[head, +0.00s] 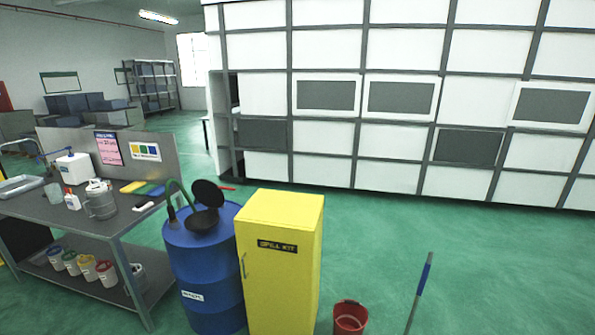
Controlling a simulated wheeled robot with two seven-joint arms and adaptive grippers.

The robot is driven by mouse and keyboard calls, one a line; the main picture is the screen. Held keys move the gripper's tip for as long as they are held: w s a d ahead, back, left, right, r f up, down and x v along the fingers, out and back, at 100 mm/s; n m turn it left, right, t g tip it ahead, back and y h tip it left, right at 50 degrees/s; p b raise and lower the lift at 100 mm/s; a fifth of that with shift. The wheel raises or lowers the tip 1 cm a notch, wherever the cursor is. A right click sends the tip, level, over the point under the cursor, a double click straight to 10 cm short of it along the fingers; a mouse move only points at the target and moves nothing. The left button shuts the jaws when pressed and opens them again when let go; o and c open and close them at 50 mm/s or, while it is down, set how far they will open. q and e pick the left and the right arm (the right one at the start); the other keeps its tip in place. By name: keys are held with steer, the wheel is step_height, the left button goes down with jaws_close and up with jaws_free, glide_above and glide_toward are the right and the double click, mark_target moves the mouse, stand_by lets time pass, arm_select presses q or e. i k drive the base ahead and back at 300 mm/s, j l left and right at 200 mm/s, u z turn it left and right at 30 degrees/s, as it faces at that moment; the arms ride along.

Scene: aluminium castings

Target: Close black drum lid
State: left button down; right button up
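A blue drum (207,265) stands on the green floor between the workbench and a yellow cabinet. On its top sits a black funnel (201,222). Its round black lid (209,193) is tilted up at the back, so the lid stands open. A red handle or lever (227,188) sticks out to the right beside the lid. A dark green hose with a nozzle reaches the drum top at the left of the funnel. Neither of my grippers is in the head view.
The yellow spill kit cabinet (280,265) stands close against the drum's right side. The grey workbench (120,222) with jugs and bottles is at the left. A red bucket (350,318) and a blue-handled pole (420,288) are at the front right. Green floor behind is clear.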

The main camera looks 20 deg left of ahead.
mark_target(207, 192)
steer(key=u, duration=1.25)
steer(key=i+l+u, duration=0.35)
steer(key=i+l, duration=0.05)
steer(key=l, duration=0.1)
